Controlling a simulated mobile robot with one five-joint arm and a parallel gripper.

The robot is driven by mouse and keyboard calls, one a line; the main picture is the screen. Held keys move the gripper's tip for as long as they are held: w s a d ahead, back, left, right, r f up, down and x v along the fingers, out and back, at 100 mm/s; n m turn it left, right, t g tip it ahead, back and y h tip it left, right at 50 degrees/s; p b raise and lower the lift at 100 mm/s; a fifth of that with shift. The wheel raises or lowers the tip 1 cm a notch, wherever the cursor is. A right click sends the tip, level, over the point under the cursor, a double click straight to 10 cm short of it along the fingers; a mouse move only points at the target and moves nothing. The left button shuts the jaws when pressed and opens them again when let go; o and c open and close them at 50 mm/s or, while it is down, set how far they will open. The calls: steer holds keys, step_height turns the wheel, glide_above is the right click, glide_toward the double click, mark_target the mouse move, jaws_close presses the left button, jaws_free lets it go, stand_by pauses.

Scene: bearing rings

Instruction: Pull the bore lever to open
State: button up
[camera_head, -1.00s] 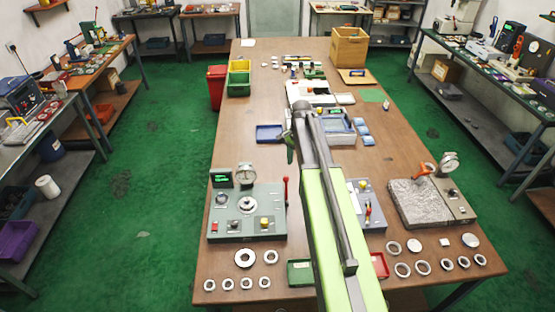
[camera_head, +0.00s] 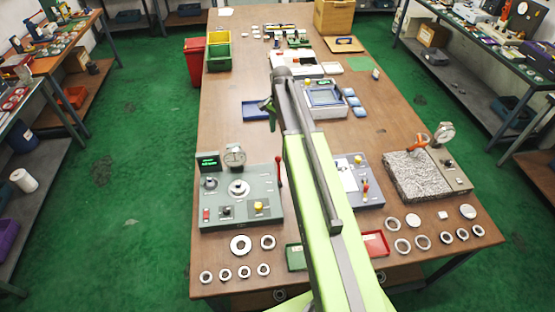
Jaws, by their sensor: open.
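A grey-green gauge station (camera_head: 240,200) stands at the table's front left, with a dial and a green-lit display. A red-tipped lever (camera_head: 279,172) stands upright at its right edge. A second grey station (camera_head: 357,182), partly hidden behind my arm, has a small red-knobbed handle (camera_head: 365,188). No label is readable to tell which one is the bore lever. My gripper (camera_head: 269,112) hangs at the far end of my arm, above the table and apart from the red-tipped lever. It is small in view, open, and nothing shows in it.
Metal rings (camera_head: 241,245) lie along the front edge, left and right. A green tray (camera_head: 295,257) and a red tray (camera_head: 375,244) lie between them. A speckled stone plate (camera_head: 418,176) with an orange handle is at right.

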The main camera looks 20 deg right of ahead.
mark_target(278, 157)
step_height(278, 157, down, 15)
steer(key=b, duration=1.3)
steer(key=shift+w+a+b, duration=0.1)
steer(key=shift+b, duration=0.25)
steer(key=shift+r, duration=0.1)
jaws_close()
